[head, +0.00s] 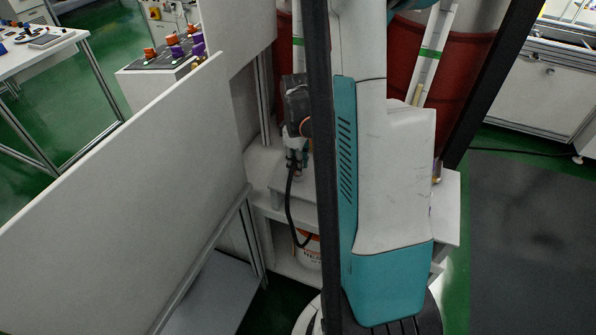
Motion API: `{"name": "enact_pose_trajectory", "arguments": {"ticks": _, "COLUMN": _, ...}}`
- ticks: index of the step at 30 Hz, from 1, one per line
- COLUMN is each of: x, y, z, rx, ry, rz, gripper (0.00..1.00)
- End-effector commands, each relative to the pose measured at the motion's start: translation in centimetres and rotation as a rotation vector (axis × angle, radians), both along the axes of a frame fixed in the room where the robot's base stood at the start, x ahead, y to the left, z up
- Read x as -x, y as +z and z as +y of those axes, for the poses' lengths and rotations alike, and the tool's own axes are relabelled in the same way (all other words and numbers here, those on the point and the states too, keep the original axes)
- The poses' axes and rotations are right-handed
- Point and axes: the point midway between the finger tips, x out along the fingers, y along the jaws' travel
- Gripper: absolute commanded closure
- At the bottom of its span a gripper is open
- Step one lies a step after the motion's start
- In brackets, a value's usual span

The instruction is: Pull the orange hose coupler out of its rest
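My gripper (297,168) is small in the head view, left of the dark upright post. It points down over a pale ledge. A tiny reddish-orange spot shows at its fingertips; it may be the orange hose coupler, but it is too small and covered to be sure. A black hose (289,205) starts at the fingertips and hangs in a curve down below the ledge. I cannot tell whether the fingers are closed on anything. The coupler's rest is not clearly visible.
A dark post (325,200) crosses in front of my arm. A white bucket (309,251) with an orange label stands under the ledge by the hose's lower end. A large pale panel (120,200) fills the left. A dark red drum (462,75) stands behind.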

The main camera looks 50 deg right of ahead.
Motion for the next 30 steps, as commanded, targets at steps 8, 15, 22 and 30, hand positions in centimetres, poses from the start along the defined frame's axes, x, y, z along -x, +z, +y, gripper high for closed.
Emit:
{"name": "enact_pose_trajectory", "arguments": {"ticks": 8, "x": 0.0, "y": 0.0, "z": 0.0, "rx": 0.0, "ry": 0.0, "rz": 0.0, "gripper": 1.0}}
{"name": "enact_pose_trajectory", "arguments": {"ticks": 15, "x": 0.0, "y": 0.3, "z": 0.0, "rx": 0.0, "ry": 0.0, "rz": 0.0, "gripper": 1.0}}
{"name": "enact_pose_trajectory", "arguments": {"ticks": 22, "x": 0.0, "y": 1.0, "z": 0.0, "rx": 0.0, "ry": 0.0, "rz": 0.0, "gripper": 1.0}}
{"name": "enact_pose_trajectory", "arguments": {"ticks": 30, "x": 0.0, "y": 1.9, "z": 0.0, "rx": 0.0, "ry": 0.0, "rz": 0.0, "gripper": 1.0}}
